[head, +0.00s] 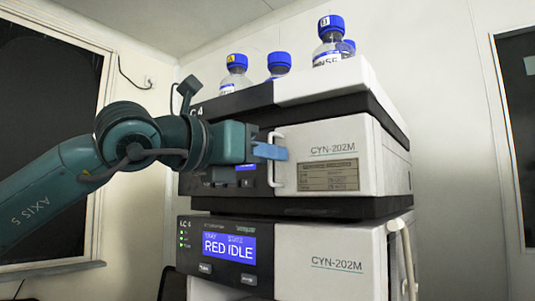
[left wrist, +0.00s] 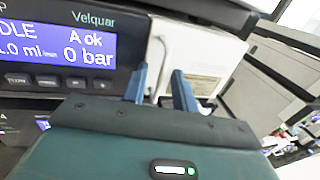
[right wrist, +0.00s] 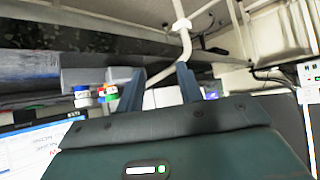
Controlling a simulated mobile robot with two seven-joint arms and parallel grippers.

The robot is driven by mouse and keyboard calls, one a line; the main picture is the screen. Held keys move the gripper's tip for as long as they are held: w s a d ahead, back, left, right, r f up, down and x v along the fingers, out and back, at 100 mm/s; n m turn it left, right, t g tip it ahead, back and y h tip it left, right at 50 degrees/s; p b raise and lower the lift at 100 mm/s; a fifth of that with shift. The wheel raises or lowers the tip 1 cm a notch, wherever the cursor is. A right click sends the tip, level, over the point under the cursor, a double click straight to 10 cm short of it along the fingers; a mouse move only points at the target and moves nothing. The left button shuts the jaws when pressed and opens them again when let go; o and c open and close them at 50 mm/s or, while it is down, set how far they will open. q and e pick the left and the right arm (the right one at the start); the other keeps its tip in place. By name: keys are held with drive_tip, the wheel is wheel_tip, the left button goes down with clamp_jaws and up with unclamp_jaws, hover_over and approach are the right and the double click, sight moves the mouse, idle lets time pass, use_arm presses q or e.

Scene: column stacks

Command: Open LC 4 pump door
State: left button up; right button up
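The LC 4 pump door (head: 345,155) is the white front panel marked CYN-202M on the upper unit, and it looks shut, flush with the unit. Its white upright handle (head: 277,178) is at the panel's left edge. My left gripper (head: 270,152) is at the upper part of this handle, its blue fingers partly hiding it. In the left wrist view the fingers (left wrist: 160,85) stand apart, with the pale handle (left wrist: 155,66) showing between them and some gap left. My right gripper (right wrist: 160,85) shows only in its own wrist view, open and empty, away from the door.
The LC 5 unit (head: 330,262) with its blue display stands below. Blue-capped bottles (head: 330,45) stand on top of the stack. A pale hose (head: 408,260) runs down the right side of the lower unit. A dark window (head: 45,100) is behind my left arm.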

use_arm(q)
drive_tip(key=shift+s, duration=0.15)
drive_tip(key=shift+c, duration=0.6)
clamp_jaws()
